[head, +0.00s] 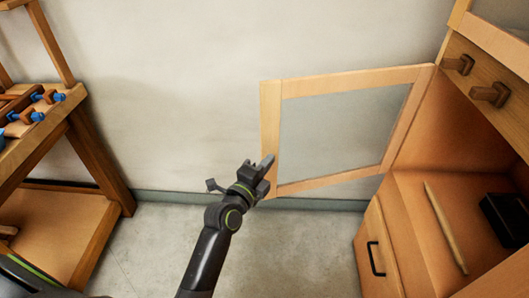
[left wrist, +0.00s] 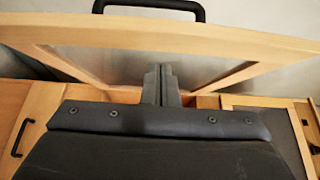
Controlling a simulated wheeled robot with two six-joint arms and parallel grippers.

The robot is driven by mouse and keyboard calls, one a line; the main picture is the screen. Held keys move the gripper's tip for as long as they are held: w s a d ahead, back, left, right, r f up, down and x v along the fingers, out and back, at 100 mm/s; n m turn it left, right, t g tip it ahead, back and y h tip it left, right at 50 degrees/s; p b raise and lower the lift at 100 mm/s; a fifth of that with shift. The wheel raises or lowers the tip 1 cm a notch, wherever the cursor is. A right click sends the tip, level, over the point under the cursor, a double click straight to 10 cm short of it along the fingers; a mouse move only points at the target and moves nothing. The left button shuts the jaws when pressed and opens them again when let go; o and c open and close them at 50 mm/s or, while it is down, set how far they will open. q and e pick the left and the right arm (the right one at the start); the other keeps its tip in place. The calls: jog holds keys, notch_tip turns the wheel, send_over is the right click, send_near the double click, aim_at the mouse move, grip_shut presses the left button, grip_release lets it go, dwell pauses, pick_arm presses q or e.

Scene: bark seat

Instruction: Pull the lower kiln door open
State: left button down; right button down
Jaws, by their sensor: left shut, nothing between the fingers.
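The lower kiln door (head: 270,130) is a wooden frame around a clear pane. It stands swung wide open to the left of the cabinet, hinged at its right edge. In the left wrist view the door's frame (left wrist: 215,38) crosses the picture, with a black handle (left wrist: 150,7) at its top edge. My left gripper (head: 266,163) is at the door's lower left corner. Its fingers (left wrist: 160,75) are shut with nothing between them and overlap the pane in the wrist view. I cannot tell whether they touch the door. My right gripper is out of view.
The open cabinet (head: 455,135) at right holds a thin rod (head: 445,228) and a black box (head: 505,220). A drawer with a black handle (head: 375,258) is below, wooden knobs (head: 490,95) above. A wooden rack (head: 100,165) stands at left. Floor between is clear.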

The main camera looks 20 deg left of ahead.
pick_arm(q)
jog(key=shift+w+a+r, duration=0.1)
jog(key=shift+w+a, duration=0.25)
jog(key=shift+w, duration=0.15)
jog(key=shift+w+a, duration=0.35)
jog(key=shift+w, duration=0.1)
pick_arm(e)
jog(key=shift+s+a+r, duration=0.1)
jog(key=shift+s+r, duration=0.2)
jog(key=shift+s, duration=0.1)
